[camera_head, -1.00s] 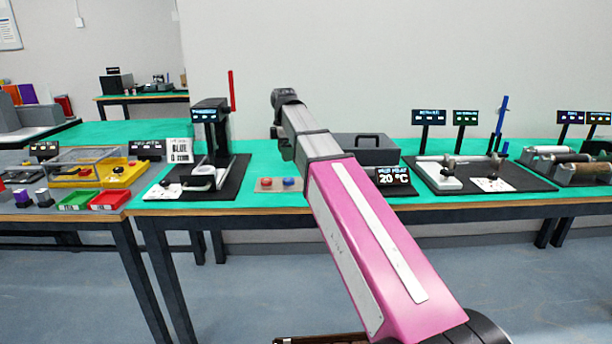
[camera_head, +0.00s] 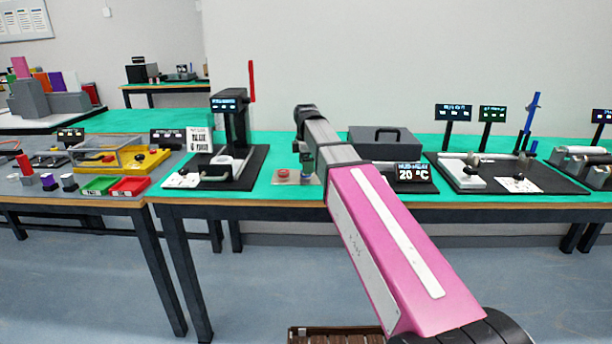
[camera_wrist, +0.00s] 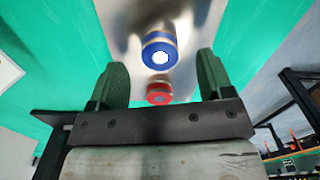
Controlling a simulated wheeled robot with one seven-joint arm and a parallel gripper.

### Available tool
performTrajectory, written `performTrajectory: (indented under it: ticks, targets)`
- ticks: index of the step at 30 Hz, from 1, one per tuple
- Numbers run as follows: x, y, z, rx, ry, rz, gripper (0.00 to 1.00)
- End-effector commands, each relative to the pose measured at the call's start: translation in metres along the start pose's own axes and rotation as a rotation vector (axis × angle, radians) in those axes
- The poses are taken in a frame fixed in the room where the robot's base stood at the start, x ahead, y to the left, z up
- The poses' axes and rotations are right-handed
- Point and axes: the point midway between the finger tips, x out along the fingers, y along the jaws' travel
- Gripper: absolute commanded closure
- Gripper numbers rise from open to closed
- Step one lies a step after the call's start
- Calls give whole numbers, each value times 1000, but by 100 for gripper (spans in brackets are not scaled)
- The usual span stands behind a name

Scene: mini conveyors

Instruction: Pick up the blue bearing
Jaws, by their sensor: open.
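The blue bearing (camera_wrist: 160,50) is a short round piece with a blue top and a pale centre. It stands on a shiny metal plate (camera_wrist: 195,20) in the wrist view. A red bearing (camera_wrist: 158,93) stands beside it, nearer the gripper body. My gripper (camera_wrist: 162,60) is open, its two dark green fingers spread to either side of the bearings and nothing held. The blue bearing appears near the fingertip line, with gaps on both sides; the height between them is hard to judge. In the head view the red bearing (camera_head: 283,174) shows, and my gripper partly covers the blue one.
A press-like station (camera_head: 232,150) with a red lever stands left of the plate. A grey toolbox (camera_head: 383,146) and a 20 °C display (camera_head: 411,173) stand right, close to my arm.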

Motion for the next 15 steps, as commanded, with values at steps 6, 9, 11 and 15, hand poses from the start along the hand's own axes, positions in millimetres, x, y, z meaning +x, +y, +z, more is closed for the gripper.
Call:
performTrajectory:
  ticks: [6, 9, 11, 15]
  targets:
    - [25, 0, 0, 0, 0, -1, 26]
    - [27, 0, 0, 0, 0, 0, 26]
    - [26, 0, 0, 0, 0, 0, 26]
    - [26, 0, 0, 0, 0, 0, 46]
